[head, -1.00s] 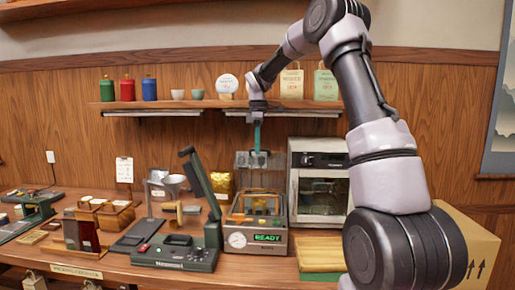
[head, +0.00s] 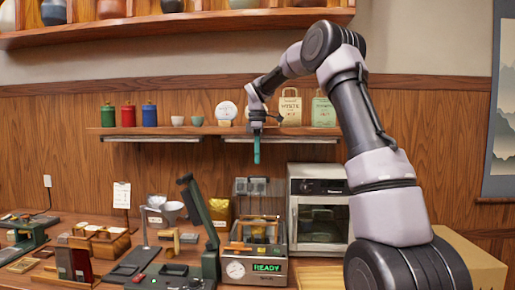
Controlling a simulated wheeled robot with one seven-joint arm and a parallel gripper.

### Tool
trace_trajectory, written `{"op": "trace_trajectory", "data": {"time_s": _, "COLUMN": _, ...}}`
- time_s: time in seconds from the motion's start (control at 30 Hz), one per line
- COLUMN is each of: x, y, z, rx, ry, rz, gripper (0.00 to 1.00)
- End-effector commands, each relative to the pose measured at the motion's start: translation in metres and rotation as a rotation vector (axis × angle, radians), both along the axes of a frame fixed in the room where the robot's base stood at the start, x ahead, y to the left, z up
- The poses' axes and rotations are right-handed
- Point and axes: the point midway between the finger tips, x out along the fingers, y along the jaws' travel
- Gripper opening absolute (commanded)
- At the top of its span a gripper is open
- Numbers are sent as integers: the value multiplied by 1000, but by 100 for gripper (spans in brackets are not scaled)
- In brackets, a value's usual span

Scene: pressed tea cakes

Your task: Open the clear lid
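A small machine (head: 254,283) with a round gauge and a green READY display stands on the counter in the head view. Its clear lid (head: 262,229) is faint over the upper part, and orange parts show through or below it. I cannot tell whether the lid is shut or raised. Grey blocks stand up at the machine's back. My gripper (head: 257,158) hangs pointing down above the machine, apart from it, in front of the wall shelf. Its teal fingers look like one narrow strip, so their gap is hidden. No held thing shows.
A silver oven (head: 320,187) stands close on the right. A dark green press with a raised lever (head: 199,213) stands close on the left. The wall shelf (head: 160,130) with canisters, cups and bags is behind my gripper. A cardboard box (head: 480,262) is at right.

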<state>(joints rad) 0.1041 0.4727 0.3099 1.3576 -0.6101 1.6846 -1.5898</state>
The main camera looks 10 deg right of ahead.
Motion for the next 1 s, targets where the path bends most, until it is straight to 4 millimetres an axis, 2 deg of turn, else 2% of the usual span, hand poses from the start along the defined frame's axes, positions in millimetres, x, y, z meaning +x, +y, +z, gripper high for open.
{"op": "trace_trajectory", "data": {"time_s": 0.1, "x": 2, "y": -1, "z": 22, "rx": 0, "ry": -3, "rz": -1, "gripper": 27}}
{"op": "trace_trajectory", "data": {"time_s": 0.23, "x": 4, "y": -2, "z": 37, "rx": -1, "ry": -1, "rz": -1, "gripper": 27}}
{"op": "trace_trajectory", "data": {"time_s": 0.6, "x": 4, "y": -2, "z": 44, "rx": -1, "ry": 1, "rz": 0, "gripper": 27}}
{"op": "trace_trajectory", "data": {"time_s": 0.67, "x": 3, "y": -2, "z": 45, "rx": 1, "ry": 0, "rz": 1, "gripper": 4}}
{"op": "trace_trajectory", "data": {"time_s": 0.7, "x": 2, "y": -2, "z": 45, "rx": 5, "ry": -5, "rz": 4, "gripper": 0}}
{"op": "trace_trajectory", "data": {"time_s": 0.73, "x": 0, "y": -2, "z": 46, "rx": 11, "ry": -12, "rz": 11, "gripper": 0}}
{"op": "trace_trajectory", "data": {"time_s": 0.87, "x": -21, "y": 3, "z": 47, "rx": 79, "ry": -77, "rz": 58, "gripper": 0}}
{"op": "trace_trajectory", "data": {"time_s": 1.0, "x": -59, "y": 14, "z": 44, "rx": 196, "ry": -232, "rz": 89, "gripper": 0}}
